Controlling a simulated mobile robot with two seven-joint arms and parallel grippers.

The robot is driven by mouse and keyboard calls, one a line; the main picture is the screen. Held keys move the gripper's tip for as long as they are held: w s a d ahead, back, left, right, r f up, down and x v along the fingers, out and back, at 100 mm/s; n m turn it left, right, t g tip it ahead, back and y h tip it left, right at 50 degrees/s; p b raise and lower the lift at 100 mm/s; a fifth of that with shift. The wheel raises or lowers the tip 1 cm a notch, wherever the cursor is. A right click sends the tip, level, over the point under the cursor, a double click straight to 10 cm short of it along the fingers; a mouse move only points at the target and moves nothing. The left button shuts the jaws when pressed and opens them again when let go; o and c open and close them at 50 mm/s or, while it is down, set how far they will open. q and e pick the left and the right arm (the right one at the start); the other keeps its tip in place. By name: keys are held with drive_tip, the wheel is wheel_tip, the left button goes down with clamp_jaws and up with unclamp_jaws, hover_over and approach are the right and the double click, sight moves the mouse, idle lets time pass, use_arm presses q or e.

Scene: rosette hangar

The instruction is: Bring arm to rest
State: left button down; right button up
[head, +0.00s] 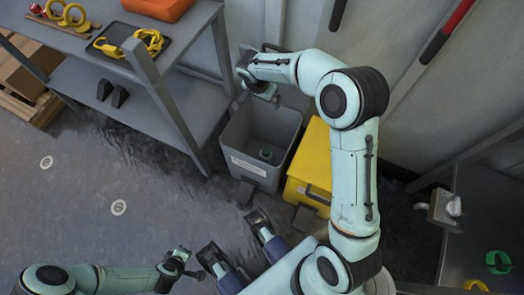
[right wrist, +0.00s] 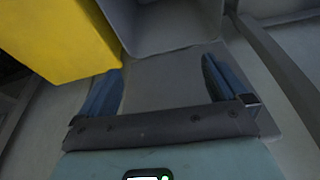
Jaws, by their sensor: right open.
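My right arm (head: 347,160) reaches up and then left over the far side of the grey bin (head: 235,170). Its gripper (head: 262,92) is above the bin's back edge, small and partly turned from the head camera. In the right wrist view my right gripper (right wrist: 165,92) has its two blue fingers wide apart, with nothing between them. A small dark green thing (head: 265,154) lies in the grey bin. My left arm comes in low at the left. Its gripper (head: 182,266) is over the floor, empty as far as I can see, but its jaws are too small to judge.
A yellow bin (head: 308,165) stands right of the grey bin, close to my right arm. A grey shelf unit (head: 180,45) with yellow chain and rings stands left. A wall is behind. Floor (head: 75,190) at left is clear.

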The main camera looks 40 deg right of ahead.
drive_tip(key=shift+r, duration=0.15)
idle(0.3)
